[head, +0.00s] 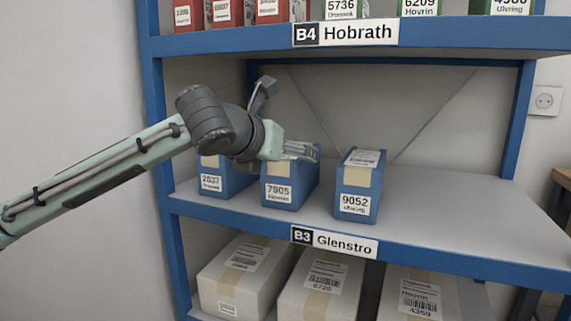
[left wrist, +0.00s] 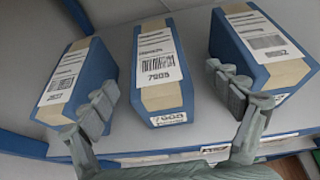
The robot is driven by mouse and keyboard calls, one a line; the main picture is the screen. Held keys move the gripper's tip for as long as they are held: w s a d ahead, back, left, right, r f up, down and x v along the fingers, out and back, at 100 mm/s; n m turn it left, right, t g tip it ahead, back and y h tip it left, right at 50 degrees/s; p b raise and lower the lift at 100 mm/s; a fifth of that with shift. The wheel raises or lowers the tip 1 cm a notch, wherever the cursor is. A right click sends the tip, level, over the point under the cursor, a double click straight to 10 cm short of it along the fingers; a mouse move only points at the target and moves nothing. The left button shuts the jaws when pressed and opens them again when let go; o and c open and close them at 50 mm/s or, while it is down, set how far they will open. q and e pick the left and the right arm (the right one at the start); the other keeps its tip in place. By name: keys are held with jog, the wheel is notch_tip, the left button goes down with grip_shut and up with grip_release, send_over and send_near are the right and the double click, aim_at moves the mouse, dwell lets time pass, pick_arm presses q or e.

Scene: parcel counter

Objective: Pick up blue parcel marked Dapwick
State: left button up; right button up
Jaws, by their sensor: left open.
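Three blue parcels stand in a row on the B3 Glenstro shelf. The left parcel (head: 228,183) seems to be numbered 2037, the middle one (head: 290,194) 7905 and the right one (head: 358,186) 9052. The right label's name looks like Ulvring; the other names are too small to read surely, so I cannot tell which is Dapwick. My left gripper (head: 302,150) is open and empty above the middle parcel. In the left wrist view its fingers (left wrist: 162,82) are spread, with the middle parcel (left wrist: 162,103) showing between them. My right gripper is not in view.
The B3 shelf (head: 450,228) is clear to the right of the parcels. The B4 Hobrath shelf (head: 470,36) above holds red and green parcels. Several pale boxes (head: 245,278) sit below. A blue post (head: 157,130) stands at left, near my arm.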

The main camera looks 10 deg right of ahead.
pick_arm(q)
jog(key=shift+w, duration=0.3)
jog(key=shift+w+d+f, duration=0.1)
jog(key=shift+w+d, duration=0.1)
jog(key=shift+w, duration=0.1)
jog(key=x, duration=0.7)
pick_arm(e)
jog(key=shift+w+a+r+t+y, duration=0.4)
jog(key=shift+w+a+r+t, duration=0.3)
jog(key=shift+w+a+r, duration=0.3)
pick_arm(q)
jog(key=shift+c, duration=0.2)
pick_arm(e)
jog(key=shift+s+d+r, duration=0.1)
pick_arm(q)
jog(key=c, duration=1.7)
jog(key=shift+r, duration=0.3)
